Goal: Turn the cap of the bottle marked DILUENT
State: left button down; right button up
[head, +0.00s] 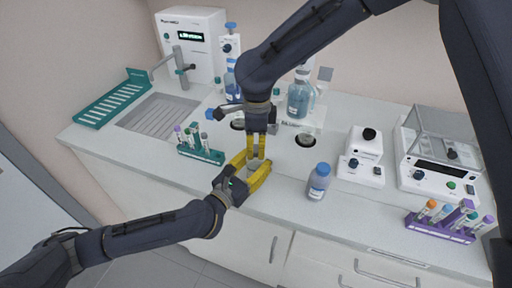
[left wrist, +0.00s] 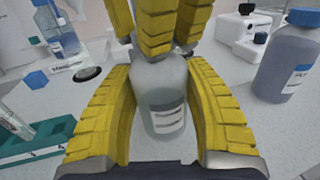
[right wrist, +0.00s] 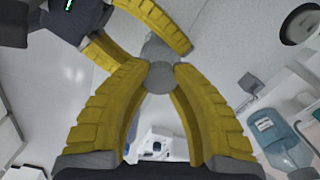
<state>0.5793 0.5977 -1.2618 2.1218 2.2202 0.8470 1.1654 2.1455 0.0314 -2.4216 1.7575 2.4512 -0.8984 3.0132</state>
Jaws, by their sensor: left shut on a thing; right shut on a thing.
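A translucent grey bottle (left wrist: 165,108) stands upright in the left wrist view, between the yellow fingers of my left gripper (head: 256,172), which is shut on its body from the front. Its label faces the left wrist camera, but I cannot read its text. My right gripper (head: 257,152) points down from above and is shut on the bottle's top. In the right wrist view the round grey cap (right wrist: 161,76) sits between the right fingertips. The fingers hide most of the bottle in the head view.
A blue-capped bottle (head: 319,182) stands to the right. A green tube rack (head: 203,154) is close on the left; a purple tube rack (head: 440,229) is far right. A white device (head: 362,160) and balance (head: 430,165) stand behind. The counter's front edge is near.

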jog(key=o, duration=0.8)
jog(key=shift+r, duration=0.15)
